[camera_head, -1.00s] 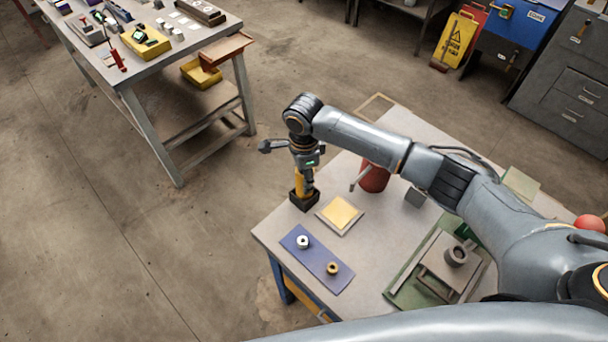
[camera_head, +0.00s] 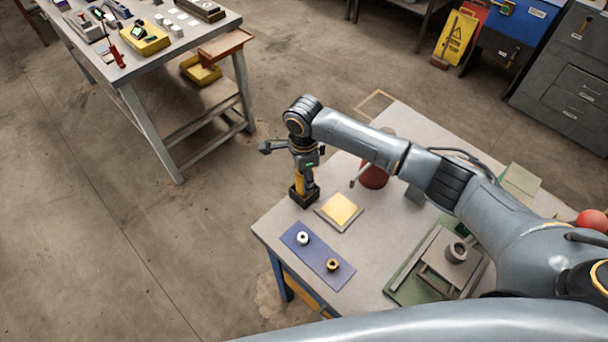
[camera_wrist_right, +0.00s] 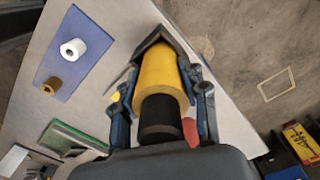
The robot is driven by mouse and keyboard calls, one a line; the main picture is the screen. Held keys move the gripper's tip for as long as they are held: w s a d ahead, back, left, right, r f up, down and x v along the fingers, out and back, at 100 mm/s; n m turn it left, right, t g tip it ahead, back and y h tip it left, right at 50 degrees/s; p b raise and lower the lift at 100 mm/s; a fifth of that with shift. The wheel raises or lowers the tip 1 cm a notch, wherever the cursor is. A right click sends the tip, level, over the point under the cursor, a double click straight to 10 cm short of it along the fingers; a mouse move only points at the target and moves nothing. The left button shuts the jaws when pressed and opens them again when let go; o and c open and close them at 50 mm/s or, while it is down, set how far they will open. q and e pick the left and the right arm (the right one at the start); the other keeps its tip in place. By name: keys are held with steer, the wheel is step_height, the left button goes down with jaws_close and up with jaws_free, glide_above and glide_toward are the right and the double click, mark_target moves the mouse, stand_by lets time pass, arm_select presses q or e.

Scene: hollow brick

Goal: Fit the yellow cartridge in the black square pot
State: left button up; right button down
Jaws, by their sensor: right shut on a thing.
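The yellow cartridge (camera_head: 299,183) is upright under my right gripper (camera_head: 303,172) at the table's far left corner. In the wrist view the cartridge (camera_wrist_right: 160,75) is a yellow cylinder with a black near end, and my right gripper (camera_wrist_right: 162,98) is shut on it, a finger on each side. The black square pot (camera_head: 304,197) is at the cartridge's lower end. In the wrist view the pot's dark rim (camera_wrist_right: 152,44) shows around the cartridge's far end. How deep the cartridge sits in the pot is hidden. My left gripper is not in view.
A yellow square pad (camera_head: 340,209) lies beside the pot. A blue mat (camera_head: 316,256) holds a white ring (camera_head: 302,237) and a brass ring (camera_head: 333,265). A red rounded object (camera_head: 374,175) stands behind my right arm. A green board (camera_head: 405,291) with a grey fixture lies nearer.

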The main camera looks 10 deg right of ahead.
steer(key=shift+f+b, duration=0.45)
steer(key=shift+f, duration=0.75)
steer(key=c, duration=0.6)
jaws_free()
steer(key=shift+f, duration=0.1)
steer(key=shift+c, duration=0.2)
step_height(320, 180, up, 12)
steer(key=shift+r, duration=0.1)
steer(key=shift+a, duration=0.1)
